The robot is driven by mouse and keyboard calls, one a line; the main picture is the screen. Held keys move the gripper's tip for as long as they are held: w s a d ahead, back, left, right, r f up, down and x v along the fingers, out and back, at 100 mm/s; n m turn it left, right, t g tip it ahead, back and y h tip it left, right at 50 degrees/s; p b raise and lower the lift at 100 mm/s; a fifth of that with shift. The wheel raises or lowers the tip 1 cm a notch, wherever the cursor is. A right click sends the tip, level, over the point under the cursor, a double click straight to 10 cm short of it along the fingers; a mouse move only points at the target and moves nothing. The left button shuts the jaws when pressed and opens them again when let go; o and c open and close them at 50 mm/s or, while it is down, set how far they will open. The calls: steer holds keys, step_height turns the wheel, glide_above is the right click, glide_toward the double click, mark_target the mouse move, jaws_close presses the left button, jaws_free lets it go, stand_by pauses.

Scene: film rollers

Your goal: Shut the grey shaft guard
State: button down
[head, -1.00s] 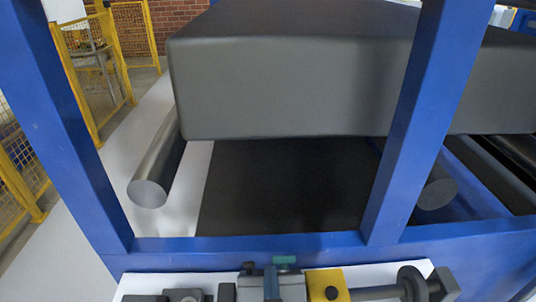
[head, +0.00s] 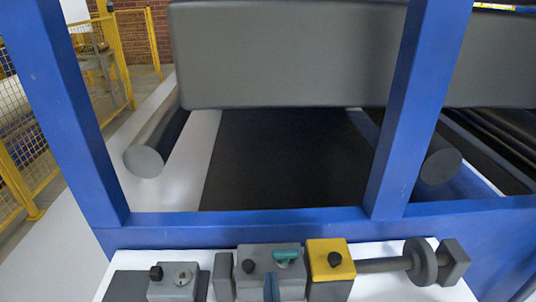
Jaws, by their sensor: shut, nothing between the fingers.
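On the white ledge at the bottom of the head view stands a row of small units. A grey box (head: 290,279) with a black knob (head: 248,266) and a teal handle (head: 286,255) sits left of a yellow-topped block (head: 331,257) with its own black knob. A grey shaft (head: 383,265) runs right from the yellow block to a round flange (head: 421,262) and an end block. I cannot tell for certain which grey part is the shaft guard, or whether it is open. My gripper is not in view.
Blue frame posts and a blue rail (head: 270,222) stand behind the ledge. Beyond are a large grey block (head: 280,55) and two grey rollers, the left one (head: 146,160) nearest the aisle. Yellow mesh fencing (head: 105,75) stands at the left. A smaller grey keyed box (head: 175,281) sits left on the ledge.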

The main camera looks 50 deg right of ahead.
steer(key=shift+s+a+f+b, duration=0.1)
steer(key=shift+a+f+b, duration=0.1)
steer(key=shift+f, duration=0.5)
steer(key=shift+s+a+f+b, duration=0.1)
steer(key=shift+f+b, duration=0.1)
steer(key=shift+f, duration=0.45)
steer(key=shift+a, duration=0.15)
steer(key=r+v, duration=0.2)
steer(key=v, duration=1)
steer(key=shift+r, duration=0.3)
steer(key=shift+s, duration=0.1)
